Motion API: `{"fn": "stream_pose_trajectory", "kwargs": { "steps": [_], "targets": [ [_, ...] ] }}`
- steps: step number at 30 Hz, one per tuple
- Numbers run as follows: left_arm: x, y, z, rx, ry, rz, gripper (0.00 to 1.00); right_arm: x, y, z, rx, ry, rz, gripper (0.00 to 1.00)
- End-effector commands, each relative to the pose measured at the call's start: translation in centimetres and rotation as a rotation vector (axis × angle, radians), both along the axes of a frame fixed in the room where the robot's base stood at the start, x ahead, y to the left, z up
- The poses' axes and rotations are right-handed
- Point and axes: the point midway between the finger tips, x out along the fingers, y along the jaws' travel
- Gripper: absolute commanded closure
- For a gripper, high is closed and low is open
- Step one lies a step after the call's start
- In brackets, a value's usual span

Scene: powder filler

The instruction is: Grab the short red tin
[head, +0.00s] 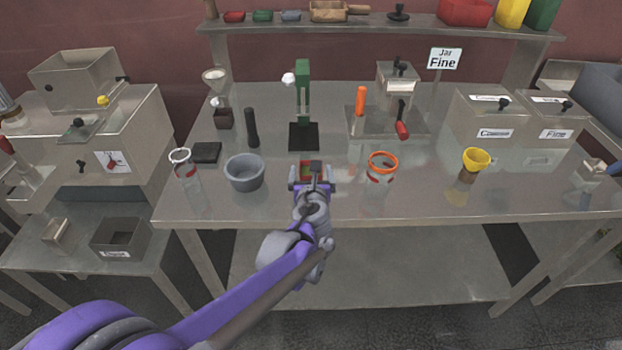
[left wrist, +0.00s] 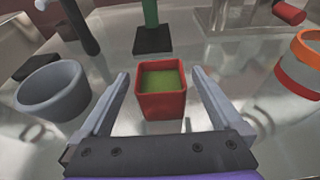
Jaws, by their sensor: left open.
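The short red tin (left wrist: 161,105) is a square, open-topped red box with green contents. In the left wrist view it stands upright on the metal table between the two fingers of my left gripper (left wrist: 160,100). Gaps show on both sides, so the fingers appear apart from it. In the head view my left gripper (head: 312,186) reaches over the table's front part and hides most of the tin (head: 307,171). My left gripper is open. My right gripper is not in view.
A grey bowl (head: 244,173) stands left of the tin; an orange-rimmed jar (head: 381,168) stands to its right. Behind it is a green press on a black base (head: 303,137). A white-rimmed jar (head: 185,166) and a yellow funnel (head: 475,160) stand further out.

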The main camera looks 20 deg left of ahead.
Motion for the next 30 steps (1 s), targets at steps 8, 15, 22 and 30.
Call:
{"fn": "stream_pose_trajectory", "kwargs": {
  "steps": [8,15,22,30],
  "targets": [
    [2.2,0.7,-0.8,0.000,0.000,0.000,0.00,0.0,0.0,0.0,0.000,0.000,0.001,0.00],
    [2.2,0.7,-0.8,-0.001,0.000,0.000,0.11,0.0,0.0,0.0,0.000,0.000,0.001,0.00],
    [2.2,0.7,-0.8,-0.001,0.000,0.000,0.52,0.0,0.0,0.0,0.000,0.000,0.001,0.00],
    [2.2,0.7,-0.7,0.000,0.000,0.000,0.89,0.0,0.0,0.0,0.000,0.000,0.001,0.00]
  ]
}}
